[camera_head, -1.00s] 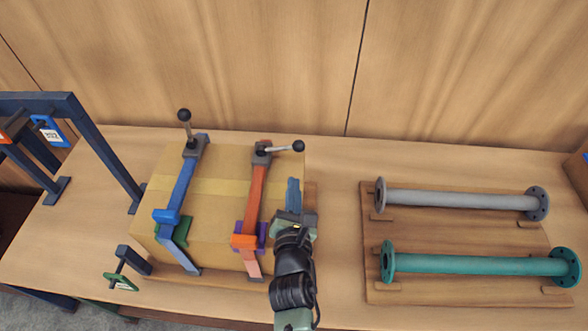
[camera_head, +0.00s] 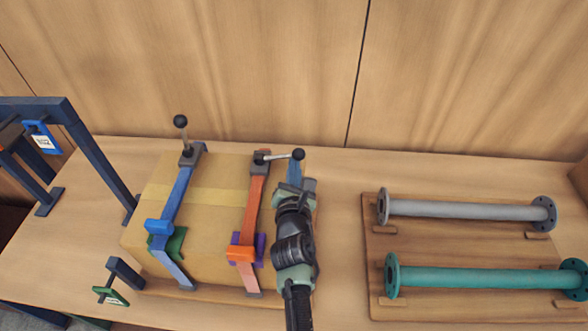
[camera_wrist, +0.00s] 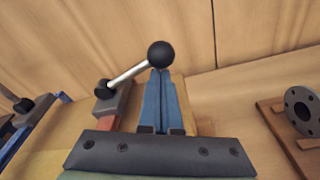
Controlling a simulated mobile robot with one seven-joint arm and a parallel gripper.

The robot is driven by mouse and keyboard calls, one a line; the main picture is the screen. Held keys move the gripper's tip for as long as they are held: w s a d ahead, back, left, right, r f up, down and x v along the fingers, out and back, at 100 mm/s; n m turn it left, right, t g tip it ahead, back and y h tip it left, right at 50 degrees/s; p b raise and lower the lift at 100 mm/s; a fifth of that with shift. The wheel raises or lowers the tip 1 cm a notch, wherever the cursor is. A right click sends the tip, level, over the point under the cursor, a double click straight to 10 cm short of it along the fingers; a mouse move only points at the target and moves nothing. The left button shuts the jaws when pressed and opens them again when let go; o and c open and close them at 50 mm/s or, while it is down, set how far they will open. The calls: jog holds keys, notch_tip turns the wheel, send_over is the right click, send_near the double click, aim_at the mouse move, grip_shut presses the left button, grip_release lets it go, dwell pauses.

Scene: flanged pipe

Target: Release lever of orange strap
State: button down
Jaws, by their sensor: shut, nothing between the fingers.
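The orange strap (camera_head: 252,209) runs over the right part of a cardboard box (camera_head: 213,200). Its lever (camera_head: 280,156) sits at the strap's far end and points right, ending in a black ball knob (camera_head: 298,154). The lever also shows in the wrist view (camera_wrist: 128,73), with its knob (camera_wrist: 161,54) just beyond my fingertips. My gripper (camera_head: 294,166) is over the box's right side, just on the near side of the knob. In the wrist view its blue fingers (camera_wrist: 161,75) are together and empty. Whether the fingertips touch the knob cannot be told.
A blue strap (camera_head: 177,197) crosses the box's left part, its lever (camera_head: 184,135) upright. A wooden board (camera_head: 378,267) on the right bears a grey flanged pipe (camera_head: 460,210) and a teal one (camera_head: 480,277). A dark frame (camera_head: 100,160) stands at left.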

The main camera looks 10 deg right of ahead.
jog(key=shift+r, duration=0.1)
jog(key=shift+r+n+p, duration=0.2)
jog(key=shift+n+p, duration=0.15)
jog(key=shift+n, duration=0.05)
jog(key=shift+r+h, duration=0.25)
jog(key=shift+h, duration=0.05)
jog(key=shift+a+r+n+p, duration=0.2)
jog(key=shift+r+n+p, duration=0.6)
jog(key=shift+n+p, duration=0.25)
jog(key=shift+w+a+r+n+h+p, duration=0.3)
jog(key=shift+a+r+n+h+p, duration=0.25)
jog(key=shift+a+r+n+p, duration=0.95)
jog(key=shift+w+a+r+n+h+p, duration=0.3)
jog(key=shift+a+n+h+p, duration=0.6)
jog(key=shift+n, duration=1.3)
jog(key=shift+w+a+r+n+h+p, duration=0.3)
jog(key=shift+a+r+n+p, duration=0.55)
jog(key=shift+n+p, duration=0.85)
jog(key=shift+n, duration=0.25)
